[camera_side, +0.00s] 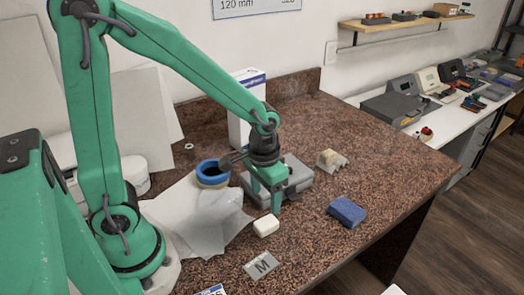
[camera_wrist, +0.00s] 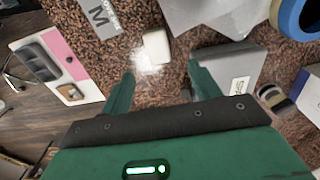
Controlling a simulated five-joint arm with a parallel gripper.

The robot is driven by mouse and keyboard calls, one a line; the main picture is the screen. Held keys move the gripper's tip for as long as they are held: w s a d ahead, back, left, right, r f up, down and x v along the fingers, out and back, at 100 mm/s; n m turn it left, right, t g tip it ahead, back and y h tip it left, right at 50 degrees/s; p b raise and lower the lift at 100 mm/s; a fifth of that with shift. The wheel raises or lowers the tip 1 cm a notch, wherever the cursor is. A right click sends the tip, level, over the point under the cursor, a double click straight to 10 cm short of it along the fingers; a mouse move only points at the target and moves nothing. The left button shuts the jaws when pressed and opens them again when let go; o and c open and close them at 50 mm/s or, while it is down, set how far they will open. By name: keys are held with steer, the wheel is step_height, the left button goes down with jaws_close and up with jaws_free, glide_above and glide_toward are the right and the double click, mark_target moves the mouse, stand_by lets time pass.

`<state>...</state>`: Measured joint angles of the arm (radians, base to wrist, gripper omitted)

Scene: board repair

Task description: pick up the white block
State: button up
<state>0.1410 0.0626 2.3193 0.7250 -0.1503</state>
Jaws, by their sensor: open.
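The white block (camera_side: 266,226) lies on the brown speckled table (camera_side: 335,255), close to the edge of the white sheets. In the wrist view the white block (camera_wrist: 156,47) lies ahead of the fingertips, between their lines. My gripper (camera_side: 274,203) is above the table, behind the block in the side view, and apart from it. In the wrist view my gripper (camera_wrist: 158,76) has its two green fingers spread with nothing between them.
A grey box (camera_side: 299,178) stands right behind my gripper. A blue tape roll (camera_side: 211,172) is on the left, a blue block (camera_side: 346,211) on the right. A card marked M (camera_side: 262,266) lies in front. White sheets (camera_side: 195,220) lie left of the block.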

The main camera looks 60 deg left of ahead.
mark_target(266, 221)
steer(key=shift+w+d+f, duration=0.15)
steer(key=shift+d+f, duration=0.05)
steer(key=shift+f, duration=0.6)
steer(key=shift+f, duration=1.35)
steer(key=shift+f, duration=0.1)
steer(key=shift+f, duration=2.45)
steer(key=c, duration=1.1)
